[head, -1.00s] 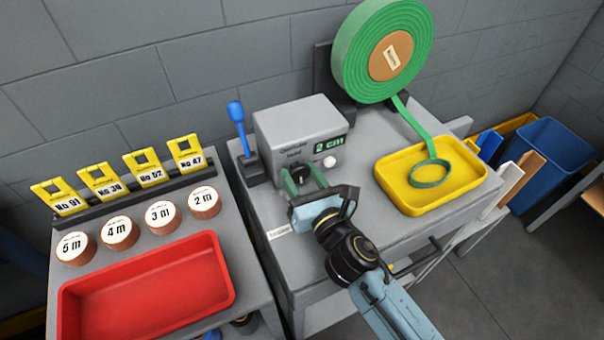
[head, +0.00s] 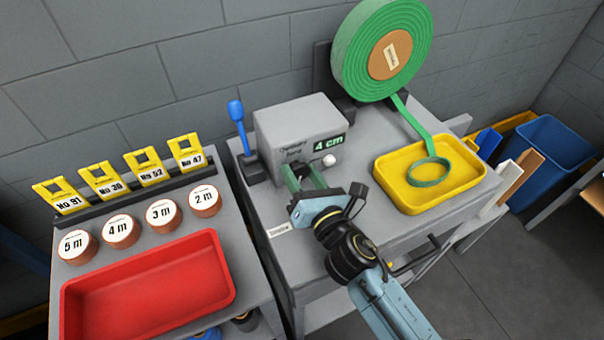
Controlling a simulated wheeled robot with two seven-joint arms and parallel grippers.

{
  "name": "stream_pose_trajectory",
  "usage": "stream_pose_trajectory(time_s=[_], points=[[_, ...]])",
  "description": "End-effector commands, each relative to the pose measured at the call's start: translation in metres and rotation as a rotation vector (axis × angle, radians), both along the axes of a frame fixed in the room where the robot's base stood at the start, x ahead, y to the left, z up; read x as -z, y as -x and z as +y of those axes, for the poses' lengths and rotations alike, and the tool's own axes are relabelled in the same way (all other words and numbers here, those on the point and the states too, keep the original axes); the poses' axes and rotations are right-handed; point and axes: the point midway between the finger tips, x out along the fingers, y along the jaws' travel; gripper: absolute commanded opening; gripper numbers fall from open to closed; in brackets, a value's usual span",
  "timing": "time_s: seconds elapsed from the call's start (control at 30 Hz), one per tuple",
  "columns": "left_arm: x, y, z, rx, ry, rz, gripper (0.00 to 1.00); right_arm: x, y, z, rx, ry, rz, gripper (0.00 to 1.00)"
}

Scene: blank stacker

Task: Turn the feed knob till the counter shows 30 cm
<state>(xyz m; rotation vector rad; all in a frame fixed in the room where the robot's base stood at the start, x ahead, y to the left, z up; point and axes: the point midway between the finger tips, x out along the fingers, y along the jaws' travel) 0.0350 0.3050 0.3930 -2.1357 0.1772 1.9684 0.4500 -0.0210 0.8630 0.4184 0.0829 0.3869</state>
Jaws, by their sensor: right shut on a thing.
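The grey feed machine (head: 285,128) stands on the right-hand grey bench. Its counter (head: 328,143) reads 4 cm in green digits. A white round button (head: 329,161) sits below the counter. My right gripper (head: 302,178) is shut on the dark feed knob (head: 299,173) at the machine's front, with its green fingers on either side; the knob is mostly hidden. The green webbing roll (head: 383,50) stands behind at the right. Its strip (head: 418,120) runs down to a loop (head: 429,172) in the yellow tray (head: 398,197). My left gripper is not in view.
A blue-handled lever (head: 237,115) stands left of the machine. The left bench holds a red tray (head: 145,300), several labelled round blocks (head: 163,216) and yellow numbered tags (head: 144,167). A blue bin (head: 550,160) stands at the far right.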

Motion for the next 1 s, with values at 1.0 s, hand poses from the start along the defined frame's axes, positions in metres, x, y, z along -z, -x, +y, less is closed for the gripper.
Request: stream_pose_trajectory(time_s=[1.0], points=[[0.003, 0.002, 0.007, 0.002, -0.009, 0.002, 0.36, 0.002, 0.081, -0.033, 0.001, 0.002, 0.005, 0.65]])
